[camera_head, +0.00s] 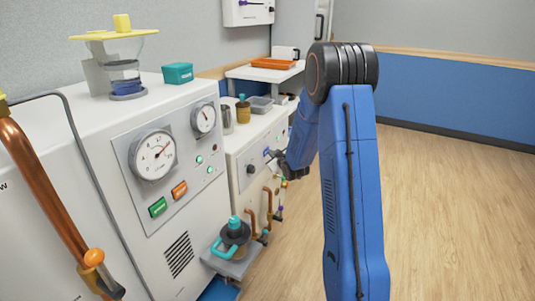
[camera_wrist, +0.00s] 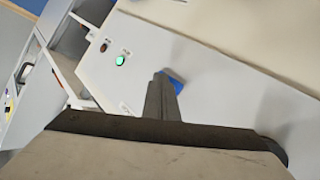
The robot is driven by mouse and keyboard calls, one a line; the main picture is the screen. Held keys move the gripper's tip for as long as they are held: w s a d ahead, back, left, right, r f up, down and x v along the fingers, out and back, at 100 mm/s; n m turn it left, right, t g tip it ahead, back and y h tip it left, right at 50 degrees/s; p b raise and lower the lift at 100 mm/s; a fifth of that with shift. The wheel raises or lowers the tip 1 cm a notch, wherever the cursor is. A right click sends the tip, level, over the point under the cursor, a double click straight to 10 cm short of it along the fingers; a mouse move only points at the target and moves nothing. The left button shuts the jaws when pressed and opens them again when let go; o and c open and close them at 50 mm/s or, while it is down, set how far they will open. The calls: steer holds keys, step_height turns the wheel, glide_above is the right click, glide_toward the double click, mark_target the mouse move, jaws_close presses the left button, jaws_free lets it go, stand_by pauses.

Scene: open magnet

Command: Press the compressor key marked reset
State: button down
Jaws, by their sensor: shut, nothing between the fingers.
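A blue key (camera_wrist: 174,79) shows in the wrist view on a white panel, partly hidden behind my fingertips. I cannot read a reset mark on it. My gripper (camera_wrist: 161,82) is shut and empty, its tips in front of the blue key; I cannot tell whether they touch. In the head view my gripper (camera_head: 271,155) is at the front of the farther white cabinet (camera_head: 245,160), beside a small blue patch. The nearer white cabinet's panel carries a green key (camera_head: 158,207) and an orange key (camera_head: 179,190), their labels too small to read.
The nearer panel has two round gauges (camera_head: 153,156). The wooden floor (camera_head: 450,200) at right is clear.

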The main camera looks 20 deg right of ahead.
steer(key=shift+s+d, duration=0.5)
steer(key=shift+s, duration=0.2)
steer(key=shift+s+d, duration=0.8)
steer(key=shift+s, duration=0.2)
steer(key=shift+s+d, duration=0.75)
steer(key=shift+s, duration=0.2)
